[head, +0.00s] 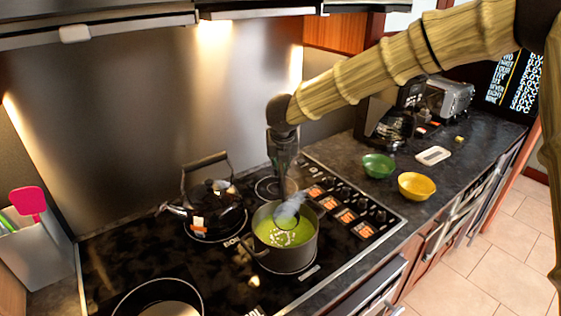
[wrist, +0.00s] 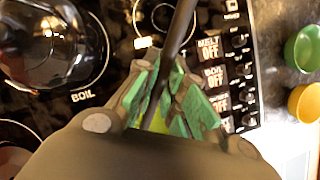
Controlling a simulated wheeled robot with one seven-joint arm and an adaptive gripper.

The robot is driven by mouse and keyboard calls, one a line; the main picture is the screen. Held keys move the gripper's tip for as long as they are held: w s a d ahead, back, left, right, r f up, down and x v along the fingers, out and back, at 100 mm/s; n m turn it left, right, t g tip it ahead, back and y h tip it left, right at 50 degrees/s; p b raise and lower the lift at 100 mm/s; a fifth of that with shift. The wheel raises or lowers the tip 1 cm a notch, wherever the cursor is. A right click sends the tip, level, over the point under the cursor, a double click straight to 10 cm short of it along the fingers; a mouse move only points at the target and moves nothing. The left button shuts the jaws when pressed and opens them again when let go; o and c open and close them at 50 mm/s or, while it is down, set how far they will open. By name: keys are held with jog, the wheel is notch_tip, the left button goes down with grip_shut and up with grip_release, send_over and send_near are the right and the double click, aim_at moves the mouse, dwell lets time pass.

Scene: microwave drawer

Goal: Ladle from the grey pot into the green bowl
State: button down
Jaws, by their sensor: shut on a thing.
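The grey pot (head: 285,255) stands on the dark stove, holding green soup with pale bits on top. My gripper (head: 285,170) is above the pot, pointing down. In the wrist view my gripper (wrist: 165,100) is shut on the dark handle of the ladle (wrist: 180,30). The ladle's bowl (head: 287,217) is at the soup's surface inside the pot, with whitish steam or blur around it; how deep it sits is unclear. The green bowl (head: 378,165) stands on the counter to the right of the stove and also shows in the wrist view (wrist: 304,48). It looks empty.
A yellow bowl (head: 417,186) stands right of the green bowl, near the counter edge. A black kettle (head: 213,205) stands on the stove left of the pot. Another pan (head: 160,299) is at the front. A coffee maker (head: 390,120) stands behind the bowls. Stove knobs lie between pot and bowls.

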jog(key=shift+w+f+g+p, duration=0.35)
jog(key=shift+g+p, duration=0.55)
jog(key=shift+p, duration=1.9)
jog(key=shift+w+a+g+p, duration=0.1)
jog(key=shift+w+g+p, duration=0.35)
jog(key=shift+p, duration=1.35)
jog(key=shift+w+g+p, duration=0.15)
jog(key=shift+g+p, duration=0.5)
jog(key=shift+p, duration=1.1)
jog(key=shift+w+f+g+h, duration=0.25)
jog(key=shift+g+h, duration=0.05)
jog(key=shift+g, duration=0.2)
